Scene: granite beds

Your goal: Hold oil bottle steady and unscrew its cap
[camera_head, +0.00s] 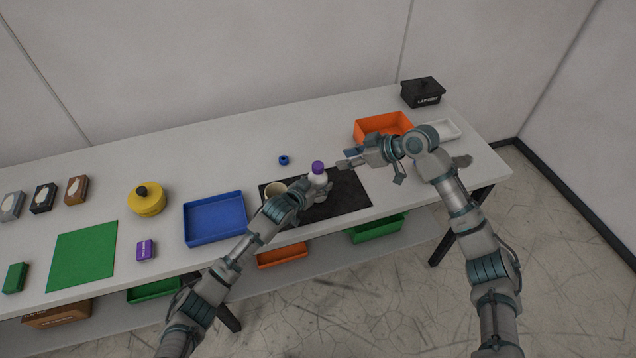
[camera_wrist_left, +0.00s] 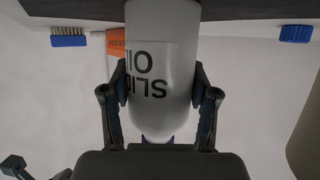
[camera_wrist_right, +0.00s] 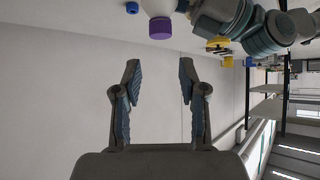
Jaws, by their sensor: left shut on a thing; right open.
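The white oil bottle (camera_head: 318,181) stands upright on the dark mat, its purple cap (camera_head: 318,167) on top. My left gripper (camera_head: 308,191) is shut on the bottle's body. In the left wrist view both fingers press the sides of the bottle (camera_wrist_left: 165,50), whose lettering appears upside down. My right gripper (camera_head: 347,160) is open and empty, to the right of the cap and apart from it. In the right wrist view nothing is between the fingers (camera_wrist_right: 157,80); the purple cap (camera_wrist_right: 160,28) shows above them.
A beige cup (camera_head: 275,188) stands left of the bottle on the dark mat (camera_head: 345,196). A blue ring-like part (camera_head: 283,160) lies behind. A blue tray (camera_head: 214,220) is to the left; an orange bin (camera_head: 372,127) and black box (camera_head: 423,92) are at the back right.

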